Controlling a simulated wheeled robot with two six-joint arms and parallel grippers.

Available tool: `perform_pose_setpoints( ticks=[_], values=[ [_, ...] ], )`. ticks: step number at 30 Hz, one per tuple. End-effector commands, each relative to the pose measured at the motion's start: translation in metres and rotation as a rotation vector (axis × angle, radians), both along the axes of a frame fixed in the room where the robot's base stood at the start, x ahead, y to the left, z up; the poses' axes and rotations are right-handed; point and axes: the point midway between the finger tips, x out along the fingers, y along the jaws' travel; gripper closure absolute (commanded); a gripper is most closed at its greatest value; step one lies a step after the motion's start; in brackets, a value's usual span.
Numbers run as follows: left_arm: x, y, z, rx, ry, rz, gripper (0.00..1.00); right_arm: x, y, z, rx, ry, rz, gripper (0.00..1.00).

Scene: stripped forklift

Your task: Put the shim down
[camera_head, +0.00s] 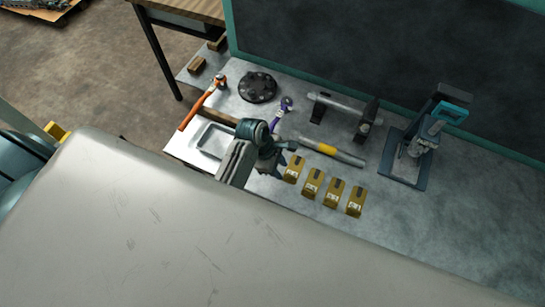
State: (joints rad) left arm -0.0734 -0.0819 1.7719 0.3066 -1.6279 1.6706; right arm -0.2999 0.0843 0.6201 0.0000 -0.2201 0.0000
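Several brass-coloured pieces with dark slots and pale markings, which look like shims, lie in a slanting row on the grey metal bench (430,220). The leftmost shim (294,169) is right beside my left gripper (282,162); I cannot tell whether they touch. The other shims (312,182), (333,192), (355,202) lie apart from the gripper, to its right. The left gripper is low over the bench, its fingers small and dark, so its opening and any held piece are unclear. My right gripper is not in view.
A large grey scratched panel (200,235) fills the foreground. Around the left gripper are a shallow tray (212,138), a purple tool (280,115) and a yellow-banded rod (326,149). A black disc (257,88) and a stand (412,150) are farther off. The bench's right side is clear.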

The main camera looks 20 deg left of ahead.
Motion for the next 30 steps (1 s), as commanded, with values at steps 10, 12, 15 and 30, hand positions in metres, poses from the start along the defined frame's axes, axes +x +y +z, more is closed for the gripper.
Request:
perform_pose_setpoints(
  ticks=[10,12,15,30],
  values=[
    [-0.003,0.027,0.062,0.002,-0.003,-0.001,0.67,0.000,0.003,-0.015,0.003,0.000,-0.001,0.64],
    [-0.004,0.029,0.069,0.001,-0.002,0.000,0.67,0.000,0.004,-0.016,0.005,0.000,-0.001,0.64],
    [-0.005,0.031,0.075,0.002,-0.001,0.000,0.67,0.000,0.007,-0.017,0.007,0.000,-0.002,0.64],
    [-0.005,0.031,0.077,0.001,0.000,0.000,0.67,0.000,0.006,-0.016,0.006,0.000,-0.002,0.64]
  ],
)
